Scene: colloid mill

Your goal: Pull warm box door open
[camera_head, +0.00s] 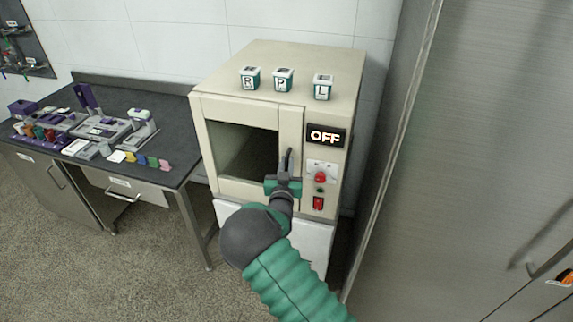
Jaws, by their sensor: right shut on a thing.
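The warm box (337,140) is a cream cabinet in the middle of the head view, with a lit OFF sign, a red knob and a red switch on its right panel. Its door (239,106) has a dark window and looks shut or nearly so. A dark upright handle (289,160) is at the door's right edge. My right gripper (286,178) is shut on the handle's lower part and hides some of it. My right arm reaches up from the bottom. My left gripper is not in view.
A dark bench (180,160) with trays and coloured items is at the left. A large metal cabinet (470,150) stands close on the right. Open floor (120,270) lies in front at the left.

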